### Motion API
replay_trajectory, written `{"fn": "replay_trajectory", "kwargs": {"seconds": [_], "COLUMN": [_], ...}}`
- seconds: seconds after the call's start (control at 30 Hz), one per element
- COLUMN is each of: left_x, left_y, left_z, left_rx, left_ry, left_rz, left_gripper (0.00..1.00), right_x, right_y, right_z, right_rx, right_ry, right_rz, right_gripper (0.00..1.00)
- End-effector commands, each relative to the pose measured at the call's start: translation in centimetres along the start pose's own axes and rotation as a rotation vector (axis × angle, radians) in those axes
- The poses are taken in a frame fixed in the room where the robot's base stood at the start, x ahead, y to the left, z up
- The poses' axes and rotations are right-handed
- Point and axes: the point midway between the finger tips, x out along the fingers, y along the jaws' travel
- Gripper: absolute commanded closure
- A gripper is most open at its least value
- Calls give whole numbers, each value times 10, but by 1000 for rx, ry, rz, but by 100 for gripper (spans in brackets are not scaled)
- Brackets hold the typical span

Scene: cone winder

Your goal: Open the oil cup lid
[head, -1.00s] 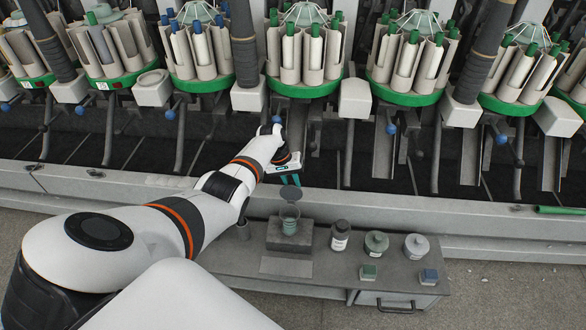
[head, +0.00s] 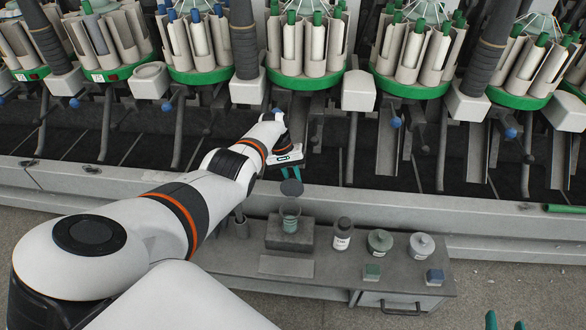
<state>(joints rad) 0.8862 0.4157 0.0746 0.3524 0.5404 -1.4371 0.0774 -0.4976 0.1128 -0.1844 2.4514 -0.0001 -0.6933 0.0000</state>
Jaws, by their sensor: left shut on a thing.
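The oil cup (head: 289,218) is a small greenish see-through cup on a dark block on the grey bench. Its round dark lid (head: 292,188) is above the cup, apart from the rim at the front and tilted up, so the cup's mouth shows. My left gripper (head: 284,178), with teal fingers, reaches down from above and behind and is shut on the lid at its upper edge; the exact contact is small. My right gripper (head: 505,322) shows only its two teal fingertips at the bottom right edge, apart and empty.
A green block (head: 372,272) and a blue block (head: 434,277) sit in front. The winder (head: 420,202) runs behind the bench.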

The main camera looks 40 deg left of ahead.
Motion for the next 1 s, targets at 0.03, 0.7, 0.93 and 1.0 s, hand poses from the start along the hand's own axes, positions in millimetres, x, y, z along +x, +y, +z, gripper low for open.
{"fn": "replay_trajectory", "kwargs": {"seconds": [0.03,0.7,0.93,1.0], "left_x": [1,-1,-17,-24], "left_y": [0,0,-1,-1], "left_z": [0,0,0,0], "left_rx": [0,0,1,0], "left_ry": [1,0,-2,-2], "left_rz": [1,0,-1,-1], "left_gripper": [100,58,58,58], "right_x": [0,0,-10,-17], "right_y": [0,0,-5,-7], "right_z": [0,0,-27,-40], "right_rx": [0,0,0,1], "right_ry": [0,6,185,270], "right_rz": [0,0,-11,-17], "right_gripper": [64,64,64,64]}}
